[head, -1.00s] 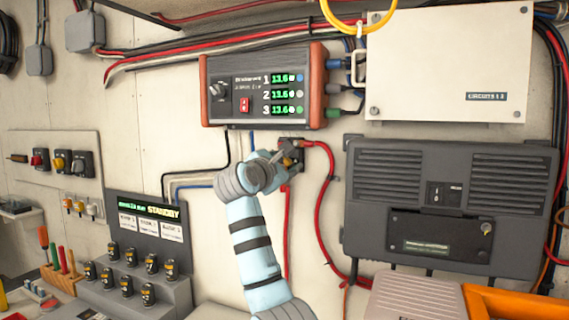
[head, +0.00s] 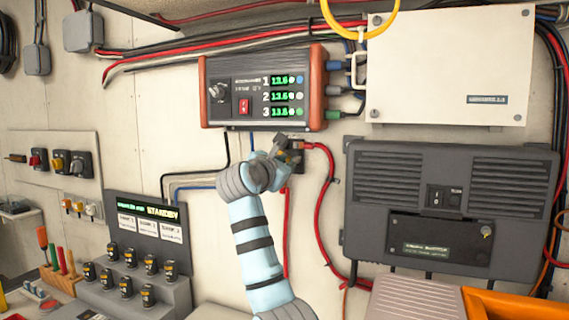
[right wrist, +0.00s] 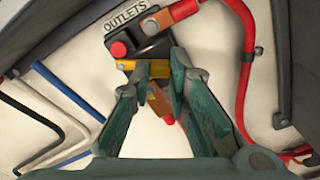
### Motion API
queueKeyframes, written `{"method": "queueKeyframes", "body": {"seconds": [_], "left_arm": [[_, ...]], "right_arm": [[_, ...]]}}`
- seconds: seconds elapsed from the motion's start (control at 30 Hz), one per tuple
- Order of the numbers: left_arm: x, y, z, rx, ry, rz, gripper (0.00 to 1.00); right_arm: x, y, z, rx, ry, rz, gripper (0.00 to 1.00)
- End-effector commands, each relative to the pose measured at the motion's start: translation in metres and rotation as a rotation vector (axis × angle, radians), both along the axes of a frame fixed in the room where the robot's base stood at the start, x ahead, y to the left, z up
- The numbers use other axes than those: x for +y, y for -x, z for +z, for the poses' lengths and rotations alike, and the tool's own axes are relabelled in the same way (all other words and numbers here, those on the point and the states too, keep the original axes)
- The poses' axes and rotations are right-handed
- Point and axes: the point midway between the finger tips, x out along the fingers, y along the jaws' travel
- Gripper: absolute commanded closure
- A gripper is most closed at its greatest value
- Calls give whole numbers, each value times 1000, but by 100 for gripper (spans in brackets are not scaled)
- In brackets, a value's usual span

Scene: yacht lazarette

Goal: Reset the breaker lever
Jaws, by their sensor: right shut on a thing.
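The breaker (right wrist: 140,42) is a small dark block on the wall with a red button, under a label reading OUTLETS. Its yellow lever (right wrist: 126,65) lies at the block's lower edge in the right wrist view, partly hidden by my fingers. My right gripper (right wrist: 158,70) is shut on the lever. In the head view the right gripper (head: 284,148) is at the breaker (head: 297,154), just below the display unit, and hides much of it. The lever's exact angle cannot be told. My left gripper is out of view.
The display unit (head: 264,90) hangs just above. A thick red cable (head: 322,205) runs right of the breaker; it also shows in the right wrist view (right wrist: 246,60). A dark grey cabinet (head: 450,165) stands further right. Black, white and blue wires (right wrist: 60,95) lie left.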

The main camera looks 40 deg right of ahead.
Motion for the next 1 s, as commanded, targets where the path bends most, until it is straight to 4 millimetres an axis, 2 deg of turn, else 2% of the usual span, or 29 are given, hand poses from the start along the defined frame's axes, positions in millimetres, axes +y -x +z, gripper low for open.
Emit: {"method": "queueKeyframes", "body": {"seconds": [0.5,1.0], "left_arm": [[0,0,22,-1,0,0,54],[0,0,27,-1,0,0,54]], "right_arm": [[-2,4,17,348,181,0,100],[-2,5,21,446,235,0,100]]}}
